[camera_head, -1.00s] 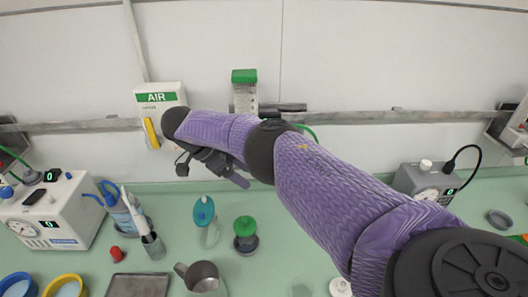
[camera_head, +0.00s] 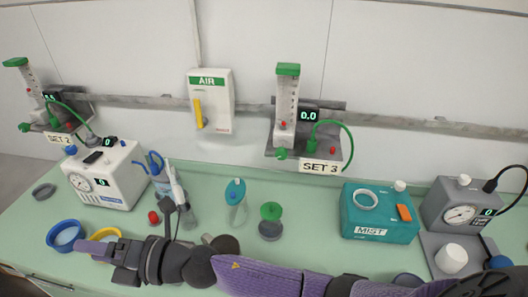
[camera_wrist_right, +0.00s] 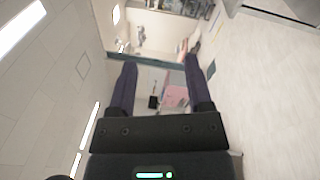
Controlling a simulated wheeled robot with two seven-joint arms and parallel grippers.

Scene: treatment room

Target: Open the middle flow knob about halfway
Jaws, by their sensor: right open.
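The middle flowmeter (camera_head: 287,105) is a clear upright tube with a green top, mounted on the wall rail above the SET 3 label (camera_head: 319,167). Its green knob (camera_head: 281,154) shows low on its left side, and its display (camera_head: 308,115) reads 0.0. My right gripper (camera_head: 96,249) is open and empty, low over the front left of the counter, well away from the knob. In the right wrist view its two fingers (camera_wrist_right: 161,64) stand apart with nothing between them. My left gripper is not in view.
Another flowmeter (camera_head: 30,85) with a SET 2 label hangs at the far left. An AIR box (camera_head: 211,101) is on the wall between them. A white device (camera_head: 108,174), a teal MIST box (camera_head: 378,211), a grey gauge unit (camera_head: 461,204) and small bottles stand on the green counter (camera_head: 310,200).

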